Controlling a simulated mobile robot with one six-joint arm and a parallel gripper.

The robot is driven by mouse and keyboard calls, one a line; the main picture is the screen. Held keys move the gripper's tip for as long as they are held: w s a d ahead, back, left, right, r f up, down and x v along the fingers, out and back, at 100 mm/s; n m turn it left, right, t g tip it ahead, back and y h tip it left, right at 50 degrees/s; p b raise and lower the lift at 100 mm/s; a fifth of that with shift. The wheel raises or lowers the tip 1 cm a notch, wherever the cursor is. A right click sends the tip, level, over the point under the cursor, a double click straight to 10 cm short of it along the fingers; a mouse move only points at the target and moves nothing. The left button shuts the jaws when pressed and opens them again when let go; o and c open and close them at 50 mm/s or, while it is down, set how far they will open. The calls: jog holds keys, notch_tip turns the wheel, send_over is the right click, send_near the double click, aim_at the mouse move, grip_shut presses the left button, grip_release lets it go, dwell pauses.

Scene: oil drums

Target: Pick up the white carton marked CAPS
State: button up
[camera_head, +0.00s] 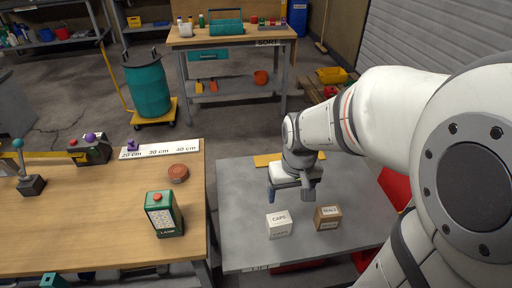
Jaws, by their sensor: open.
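The white carton marked CAPS (279,225) stands upright on the grey table, near its front. My gripper (290,196) hangs above and slightly behind the carton in the picture, apart from it. Its jaws are open, with nothing seen between them. A brown box with a white label (328,218) stands just to the right of the carton, with a narrow gap between them.
The grey table (240,190) is bare to the left, with a yellow strip (268,160) at its back. A red object (394,188) is beyond the right edge.

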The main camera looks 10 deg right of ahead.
aim_at(278, 225)
jog(key=o, duration=0.3)
jog(key=shift+n+g, duration=0.3)
jog(key=shift+g, duration=0.4)
jog(key=w+f+b, duration=0.1)
jog(key=w+f, duration=0.1)
jog(key=f, duration=0.3)
jog(key=w+f+b, duration=0.1)
jog(key=w+f, duration=0.1)
jog(key=f, duration=0.4)
jog(key=w+f+b, duration=0.2)
jog(key=f, duration=0.3)
jog(key=shift+a+f, duration=0.1)
jog(key=shift+f, duration=0.2)
jog(key=shift+o, duration=0.2)
jog(key=shift+w+f+b, duration=0.1)
jog(key=shift+f+b, duration=0.75)
jog(key=shift+f, duration=3.55)
